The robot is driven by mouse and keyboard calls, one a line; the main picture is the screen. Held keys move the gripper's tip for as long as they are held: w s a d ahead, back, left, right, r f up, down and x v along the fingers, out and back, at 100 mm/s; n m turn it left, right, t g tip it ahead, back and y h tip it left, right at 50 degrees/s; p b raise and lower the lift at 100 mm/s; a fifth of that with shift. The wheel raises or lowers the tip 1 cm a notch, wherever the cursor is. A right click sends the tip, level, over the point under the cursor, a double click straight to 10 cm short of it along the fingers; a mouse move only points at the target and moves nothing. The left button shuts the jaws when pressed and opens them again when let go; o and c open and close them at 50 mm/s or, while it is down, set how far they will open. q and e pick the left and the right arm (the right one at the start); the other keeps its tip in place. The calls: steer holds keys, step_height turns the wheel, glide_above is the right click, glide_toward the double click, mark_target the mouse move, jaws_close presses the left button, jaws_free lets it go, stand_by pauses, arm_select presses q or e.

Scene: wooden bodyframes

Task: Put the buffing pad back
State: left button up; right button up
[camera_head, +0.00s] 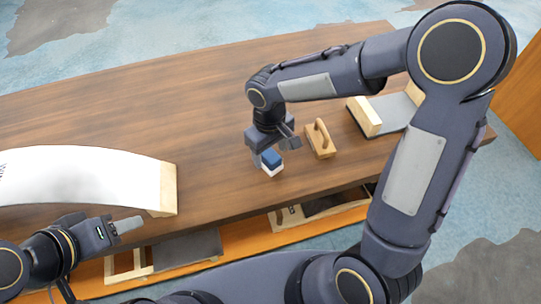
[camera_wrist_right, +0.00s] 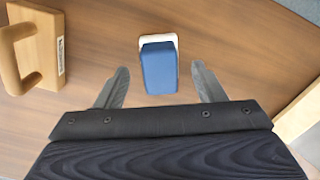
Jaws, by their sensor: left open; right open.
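The buffing pad looks to be the small block with a blue top and white base (camera_head: 271,161), standing on the wooden table near its front edge. In the right wrist view the blue block (camera_wrist_right: 159,68) lies ahead of and between the fingers. My right gripper (camera_head: 272,146) is open just above and behind it; in the right wrist view its fingers (camera_wrist_right: 160,88) are apart, with no contact visible. My left gripper (camera_head: 124,228) is open and empty at the lower left, in front of the curved white panel. Its fingers are partly seen edge-on.
A wooden block with a handle (camera_head: 320,139) stands right of the pad, also at the left of the wrist view (camera_wrist_right: 38,50). A wood-ended grey holder (camera_head: 386,112) is further right. A curved white panel (camera_head: 85,178) covers the left. The table middle (camera_head: 150,110) is clear.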

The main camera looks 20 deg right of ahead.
mark_target(270, 154)
step_height(270, 154, up, 9)
steer(key=s+d+r+m+t+y, duration=0.1)
steer(key=s+d+m+t+y, duration=0.1)
steer(key=s, duration=0.6)
steer(key=s+d+r+m+t+y, duration=0.1)
steer(key=s+d+m+t+y, duration=0.1)
steer(key=s+d+m+t, duration=0.2)
steer(key=shift+s+d+r+m, duration=0.2)
steer(key=shift+s+d+m, duration=0.1)
steer(key=shift+s+d, duration=1.6)
steer(key=shift+s+a, duration=0.3)
